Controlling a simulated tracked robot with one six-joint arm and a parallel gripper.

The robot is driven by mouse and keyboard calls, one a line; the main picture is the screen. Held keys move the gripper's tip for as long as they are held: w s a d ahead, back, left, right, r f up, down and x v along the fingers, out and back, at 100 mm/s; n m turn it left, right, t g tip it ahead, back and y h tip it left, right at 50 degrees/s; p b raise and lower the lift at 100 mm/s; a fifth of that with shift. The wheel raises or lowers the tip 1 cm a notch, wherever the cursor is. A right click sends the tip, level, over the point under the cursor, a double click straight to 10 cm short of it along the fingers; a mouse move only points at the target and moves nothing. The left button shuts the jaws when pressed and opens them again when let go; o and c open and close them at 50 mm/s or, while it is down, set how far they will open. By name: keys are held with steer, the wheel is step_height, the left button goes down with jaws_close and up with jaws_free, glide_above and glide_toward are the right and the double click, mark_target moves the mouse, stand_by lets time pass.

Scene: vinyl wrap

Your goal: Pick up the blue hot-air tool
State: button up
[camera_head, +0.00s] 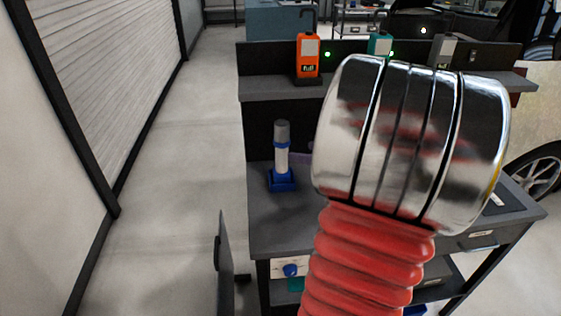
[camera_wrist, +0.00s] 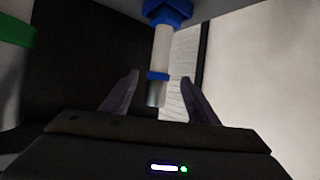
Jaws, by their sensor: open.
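The blue hot-air tool (camera_head: 282,158) stands upright on the dark workbench, with a pale body, a grey top and blue ring, and a blue base. It also shows in the wrist view (camera_wrist: 162,48), where it appears inverted, blue base at the top and grey end downward. My gripper (camera_wrist: 160,79) is open, with a purple-grey finger on either side of the tool's grey end in the picture. I cannot tell the gap in depth, and no contact shows. In the head view my arm's chrome and red section hides most of the gripper; a small purplish piece shows right of the tool.
An orange device (camera_head: 308,56), a teal one (camera_head: 380,45) and a grey one (camera_head: 442,50) stand on the raised shelf (camera_head: 268,87) behind. A green-banded pale object (camera_wrist: 12,60) is at the wrist view's left. Open floor (camera_head: 165,200) lies left of the bench.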

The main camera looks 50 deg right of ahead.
mark_target(286, 149)
steer(key=x, duration=0.7)
steer(key=shift+w+f, duration=0.1)
steer(key=shift+w, duration=0.05)
steer(key=shift+x, duration=2.45)
steer(key=shift+c, duration=0.6)
jaws_close()
